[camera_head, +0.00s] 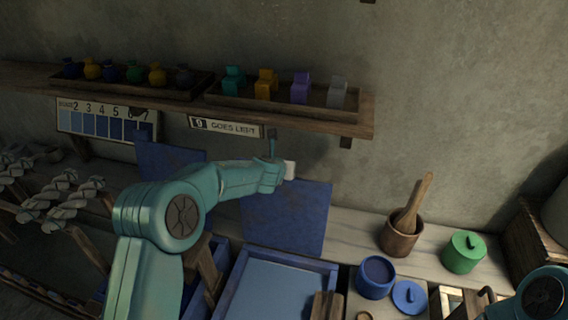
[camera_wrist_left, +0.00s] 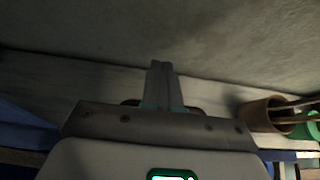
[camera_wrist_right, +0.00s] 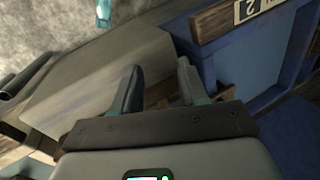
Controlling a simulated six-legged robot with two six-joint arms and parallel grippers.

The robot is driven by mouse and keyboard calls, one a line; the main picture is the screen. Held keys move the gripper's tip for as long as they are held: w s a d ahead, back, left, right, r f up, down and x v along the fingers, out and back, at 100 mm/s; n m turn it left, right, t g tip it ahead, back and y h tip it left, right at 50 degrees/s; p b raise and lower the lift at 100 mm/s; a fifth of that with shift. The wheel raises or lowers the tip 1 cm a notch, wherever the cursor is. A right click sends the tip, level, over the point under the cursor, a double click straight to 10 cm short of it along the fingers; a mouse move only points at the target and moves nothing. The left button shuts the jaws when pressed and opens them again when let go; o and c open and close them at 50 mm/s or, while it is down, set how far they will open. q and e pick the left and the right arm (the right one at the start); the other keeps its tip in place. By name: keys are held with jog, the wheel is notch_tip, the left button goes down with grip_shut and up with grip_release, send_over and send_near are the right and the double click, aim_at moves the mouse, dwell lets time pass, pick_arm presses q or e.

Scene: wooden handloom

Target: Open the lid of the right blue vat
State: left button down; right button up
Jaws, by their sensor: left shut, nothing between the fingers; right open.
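The right blue vat (camera_head: 330,268) is at the lower middle of the head view, with a pale blue surface showing inside its rim. Its blue lid (camera_head: 290,220) stands raised behind it, near the wall. My left gripper (camera_wrist_left: 163,66) is shut and empty; its arm reaches in front of the raised lids, and its hand is above the right lid's upper edge. My right gripper (camera_wrist_right: 156,80) is open and empty. The right arm shows only at the head view's lower right corner.
Another blue panel (camera_head: 160,160) stands up at left.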

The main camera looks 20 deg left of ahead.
pick_arm(q)
jog(key=shift+s+f, duration=0.25)
jog(key=shift+f, duration=0.05)
pick_arm(e)
jog(key=shift+s, duration=0.1)
jog(key=shift+f, duration=0.25)
notch_tip(320, 180, down, 2)
jog(key=b, duration=0.2)
jog(key=shift+f+b, duration=0.15)
jog(key=shift+b, duration=0.2)
jog(key=shift+f, duration=0.15)
pick_arm(q)
jog(key=v, duration=1.6)
jog(key=shift+r, duration=0.35)
jog(key=shift+s, duration=0.15)
